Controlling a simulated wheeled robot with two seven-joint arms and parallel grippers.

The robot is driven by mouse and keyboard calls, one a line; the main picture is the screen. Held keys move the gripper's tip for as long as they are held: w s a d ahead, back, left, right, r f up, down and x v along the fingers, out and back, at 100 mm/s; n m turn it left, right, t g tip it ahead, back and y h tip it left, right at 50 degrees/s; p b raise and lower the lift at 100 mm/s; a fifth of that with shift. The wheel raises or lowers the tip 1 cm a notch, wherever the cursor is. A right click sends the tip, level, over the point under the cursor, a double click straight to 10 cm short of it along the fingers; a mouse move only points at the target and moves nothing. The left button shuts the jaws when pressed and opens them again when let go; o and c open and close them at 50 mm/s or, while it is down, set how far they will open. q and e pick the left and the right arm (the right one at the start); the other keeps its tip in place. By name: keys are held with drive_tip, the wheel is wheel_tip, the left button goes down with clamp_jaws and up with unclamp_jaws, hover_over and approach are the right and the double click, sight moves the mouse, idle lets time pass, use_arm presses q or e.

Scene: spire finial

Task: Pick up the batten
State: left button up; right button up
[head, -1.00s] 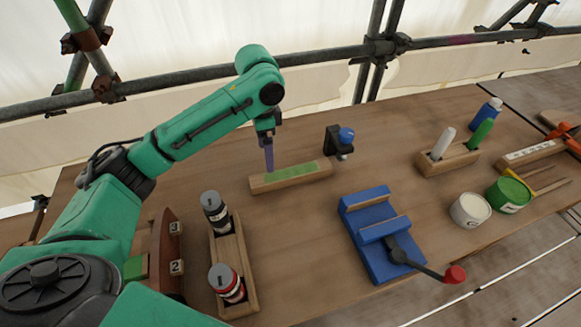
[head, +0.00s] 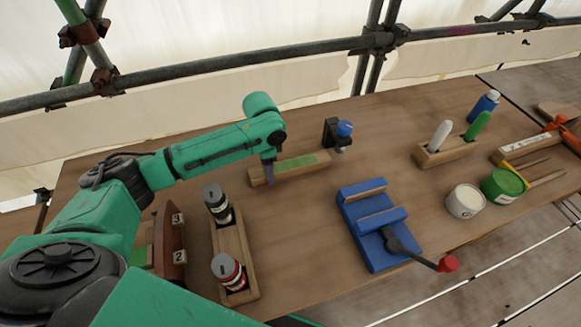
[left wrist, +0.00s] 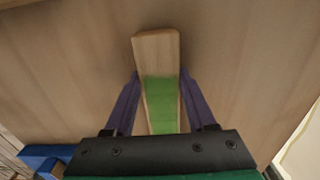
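The batten (head: 303,162), a pale wooden bar with a green patch on top, lies flat on the workbench. My left gripper (head: 268,174) is over its left part, pointing down, with a purple finger in front of the batten's near side. In the left wrist view the batten (left wrist: 158,55) runs lengthwise between the two purple fingers (left wrist: 159,85), one on each side. The gripper looks open around it; the fingertips are very close to its sides, and I cannot tell whether they touch. My right gripper is not in view.
A wooden rack (head: 236,255) with two labelled cylinders stands nearer me. A black block with a blue knob (head: 344,129) is just beyond the batten's right end.

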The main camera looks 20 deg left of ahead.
use_arm(q)
clamp_jaws()
drive_tip(key=shift+r, duration=0.15)
